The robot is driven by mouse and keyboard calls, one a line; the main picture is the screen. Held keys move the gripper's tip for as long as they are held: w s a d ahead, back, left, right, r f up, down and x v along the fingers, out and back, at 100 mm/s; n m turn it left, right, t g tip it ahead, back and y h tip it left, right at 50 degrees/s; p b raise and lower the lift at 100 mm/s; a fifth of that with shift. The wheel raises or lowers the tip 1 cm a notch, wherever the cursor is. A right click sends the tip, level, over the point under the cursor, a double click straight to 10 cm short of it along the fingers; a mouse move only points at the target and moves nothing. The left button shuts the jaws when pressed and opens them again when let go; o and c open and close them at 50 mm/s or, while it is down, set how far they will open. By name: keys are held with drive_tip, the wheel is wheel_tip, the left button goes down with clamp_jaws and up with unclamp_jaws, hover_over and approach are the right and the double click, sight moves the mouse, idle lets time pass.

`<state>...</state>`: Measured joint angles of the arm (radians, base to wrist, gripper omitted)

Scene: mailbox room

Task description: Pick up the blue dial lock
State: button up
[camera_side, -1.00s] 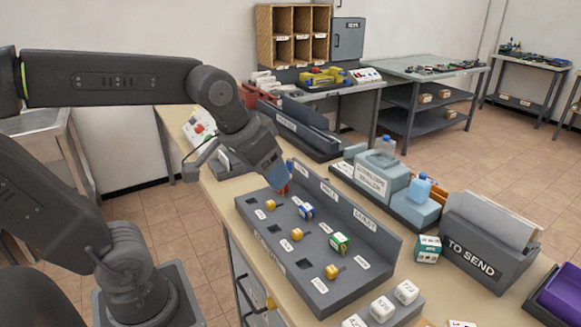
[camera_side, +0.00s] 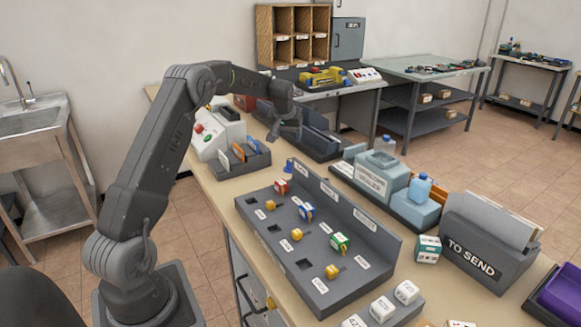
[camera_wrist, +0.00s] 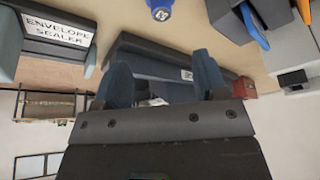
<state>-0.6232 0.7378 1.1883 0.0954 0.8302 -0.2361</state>
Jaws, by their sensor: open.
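A small blue round piece with a white marking (camera_wrist: 160,9) shows at the top edge of the wrist view, partly cut off. It appears to be the small blue object (camera_side: 289,165) standing on the table behind the grey tray (camera_side: 262,240) in the side view. A blue-and-white block (camera_side: 306,211) sits in the tray's middle row. I cannot tell for sure which of the two is the blue dial lock. My gripper (camera_side: 288,132) is open and empty, raised above the table behind the tray. Its two blue fingers (camera_wrist: 163,75) are spread apart in the wrist view.
The tray also holds a red block (camera_side: 281,187), a green block (camera_side: 340,242) and small yellow pieces. An envelope sealer (camera_side: 377,175) and a TO SEND box (camera_side: 480,245) stand to the right. A small organizer (camera_side: 243,160) stands left of my gripper.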

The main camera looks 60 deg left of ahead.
hover_over(290, 160)
drive_tip(key=s+d, duration=0.2)
drive_tip(key=f, duration=0.7)
drive_tip(key=shift+w+a+f, duration=0.1)
drive_tip(key=shift+a+f, duration=0.1)
drive_tip(key=shift+f, duration=0.05)
drive_tip(key=shift+x, duration=3.25)
drive_tip(key=shift+w+d, duration=0.1)
drive_tip(key=shift+d, duration=0.05)
drive_tip(key=shift+c, duration=0.2)
drive_tip(key=c, duration=1)
